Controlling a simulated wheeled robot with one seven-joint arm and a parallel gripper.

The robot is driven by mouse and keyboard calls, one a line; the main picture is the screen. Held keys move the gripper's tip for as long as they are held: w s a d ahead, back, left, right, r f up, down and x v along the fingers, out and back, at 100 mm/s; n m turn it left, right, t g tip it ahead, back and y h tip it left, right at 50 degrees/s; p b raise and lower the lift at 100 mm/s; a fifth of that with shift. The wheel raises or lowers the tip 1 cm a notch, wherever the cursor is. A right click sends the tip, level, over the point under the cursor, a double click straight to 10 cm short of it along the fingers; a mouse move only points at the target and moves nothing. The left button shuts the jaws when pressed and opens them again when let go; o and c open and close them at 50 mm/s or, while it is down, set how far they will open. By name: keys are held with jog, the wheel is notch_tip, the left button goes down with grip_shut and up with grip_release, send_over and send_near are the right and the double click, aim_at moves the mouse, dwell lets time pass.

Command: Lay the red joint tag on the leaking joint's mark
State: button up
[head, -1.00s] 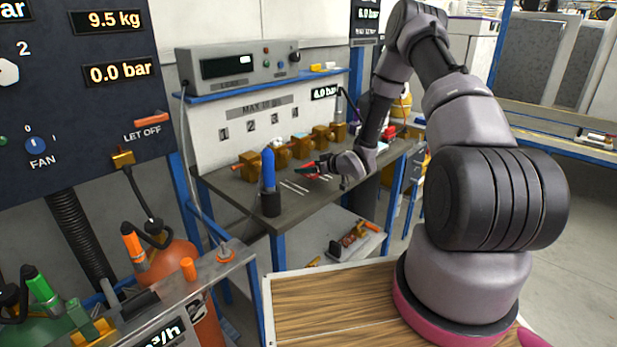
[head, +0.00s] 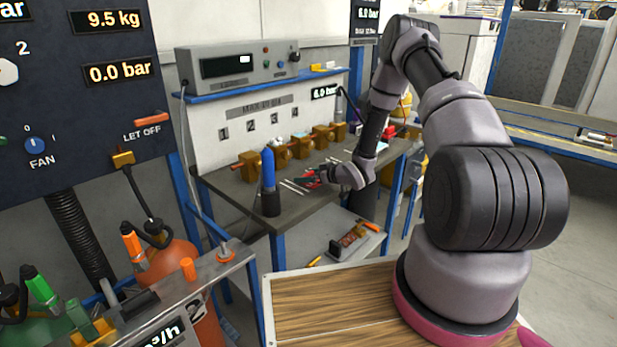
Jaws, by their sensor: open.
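The red joint tag (head: 313,182) is a small red piece low at the bench top, right by my fingers. My gripper (head: 305,180) is open and reaches in from the right, just above the bench top. The fingers partly cover the tag, and I cannot tell whether they still touch it. Thin white marks (head: 291,187) lie on the dark bench top (head: 230,188) in front of a row of brass joints (head: 302,147). The tag lies close to these marks, but the view is too small to tell which mark is under it.
A blue bottle with a dark base (head: 268,183) stands at the bench's front left edge. A grey meter box (head: 238,62) sits on the blue shelf above. A red item (head: 388,131) is at the bench's right end. The lower shelf (head: 322,240) holds tools.

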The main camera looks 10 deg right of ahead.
jog(key=v, duration=1.2)
jog(key=s+d+r+m+g+h, duration=0.1)
jog(key=s+d+r+m+h, duration=0.2)
jog(key=r, duration=1)
jog(key=d+r+m+g+h, duration=0.15)
jog(key=d+r+h, duration=0.35)
jog(key=r, duration=0.8)
jog(key=s+a+r+m, duration=0.2)
jog(key=s+r, duration=0.2)
jog(key=s, duration=0.5)
jog(key=s+a+r+m+g+y, duration=0.1)
jog(key=s+a+r+m, duration=0.1)
jog(key=s+r, duration=0.3)
jog(key=s+a+r+m+y, duration=0.1)
jog(key=s+a+r+m, duration=0.2)
jog(key=s, duration=1.1)
notch_tip(320, 180, up, 3)
jog(key=shift+a+f, duration=0.25)
jog(key=shift+a, duration=0.5)
